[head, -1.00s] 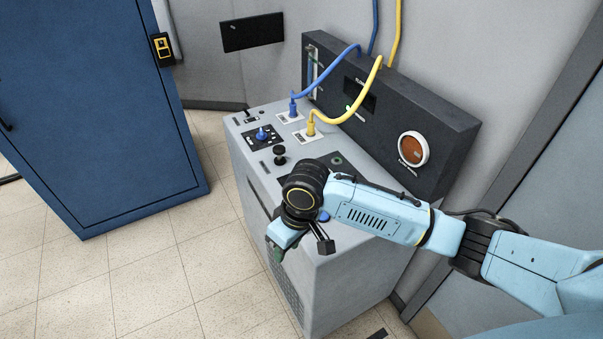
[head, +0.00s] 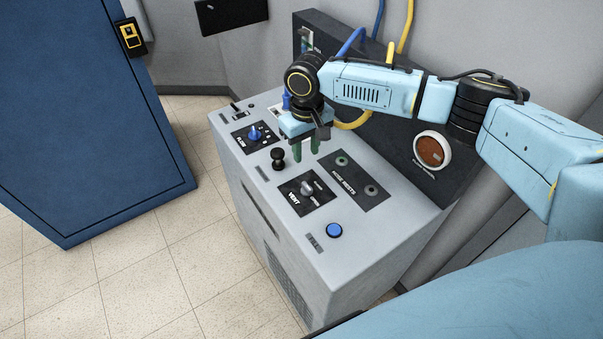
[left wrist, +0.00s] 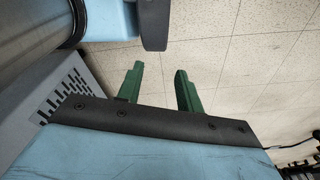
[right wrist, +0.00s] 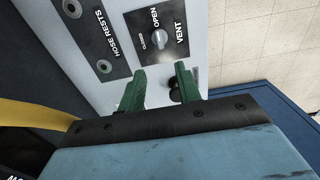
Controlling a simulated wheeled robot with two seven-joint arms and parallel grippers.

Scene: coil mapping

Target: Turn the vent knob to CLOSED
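The vent knob (head: 306,188) is a small grey knob on a black plate marked VENT, on the sloped top of the grey console (head: 370,238). It also shows in the right wrist view (right wrist: 156,40), with OPEN and CLOSED labels beside it. I cannot tell surely which label it points to. My right gripper (head: 305,146) is open and empty, pointing down above the console, beyond the knob and apart from it. Its green fingers also show in the right wrist view (right wrist: 160,72). My left gripper (left wrist: 160,70) is open and empty over the floor.
Near the knob are a black round-topped knob (head: 278,158), the hose rests plate (head: 358,184) and a blue button (head: 334,230). A blue knob (head: 255,133) sits farther left. Blue and yellow hoses (head: 403,28) rise behind my right arm. A blue cabinet (head: 85,120) stands left.

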